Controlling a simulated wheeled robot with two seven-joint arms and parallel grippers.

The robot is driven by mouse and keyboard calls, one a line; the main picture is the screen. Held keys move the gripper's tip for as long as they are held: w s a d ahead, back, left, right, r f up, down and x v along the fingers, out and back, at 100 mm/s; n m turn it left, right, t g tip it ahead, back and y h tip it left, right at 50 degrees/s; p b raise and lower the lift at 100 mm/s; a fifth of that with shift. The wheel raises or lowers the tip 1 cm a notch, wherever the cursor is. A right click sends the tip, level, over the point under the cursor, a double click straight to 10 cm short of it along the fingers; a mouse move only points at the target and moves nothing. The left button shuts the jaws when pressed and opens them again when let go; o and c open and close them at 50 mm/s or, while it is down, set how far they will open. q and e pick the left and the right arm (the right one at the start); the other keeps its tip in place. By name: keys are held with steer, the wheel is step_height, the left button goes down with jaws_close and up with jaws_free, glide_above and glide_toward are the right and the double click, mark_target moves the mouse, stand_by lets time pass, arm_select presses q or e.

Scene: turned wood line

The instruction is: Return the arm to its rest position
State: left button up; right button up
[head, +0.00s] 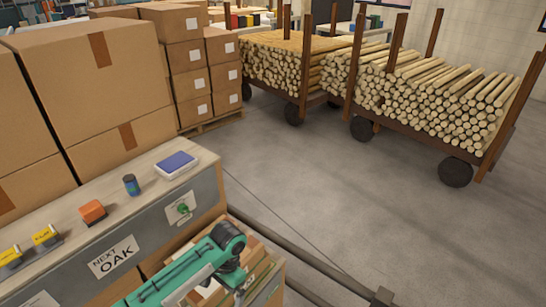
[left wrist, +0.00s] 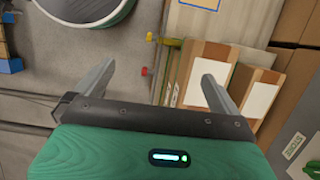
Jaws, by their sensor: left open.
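My left arm, green with a dark joint, reaches in at the bottom of the head view, beside the front of the bench (head: 75,256). Its gripper cannot be made out there. In the left wrist view my left gripper (left wrist: 158,72) has its two grey fingers spread wide, with nothing between them. Below it are the grey floor and upright brown boards or boxes with white labels (left wrist: 203,75). My right gripper is in neither view.
On the bench stand a blue-topped device (head: 177,164), a dark canister (head: 131,185), an orange block (head: 93,211) and yellow items (head: 44,236). Cardboard boxes (head: 95,75) rise behind. Carts of logs (head: 430,100) stand at back right. The floor (head: 330,200) between is clear apart from a dark rail.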

arm_select(q)
steer(key=s+d+n+t+h, duration=0.2)
steer(key=s+d+t+h, duration=0.15)
steer(key=s, duration=0.85)
steer(key=s+a+r+n+t+y, duration=0.25)
steer(key=s+a+r+n, duration=0.2)
steer(key=s+a, duration=0.75)
step_height(320, 180, down, 32)
steer(key=r+m+g+h, duration=0.1)
steer(key=s+a+f, duration=0.2)
steer(key=s+f, duration=0.7)
steer(key=s+a+f+g, duration=0.1)
steer(key=s+f, duration=0.8)
steer(key=f, duration=0.1)
steer(key=shift+s+a+f+g, duration=0.15)
steer(key=shift+a+f+g, duration=0.15)
steer(key=shift+a, duration=0.05)
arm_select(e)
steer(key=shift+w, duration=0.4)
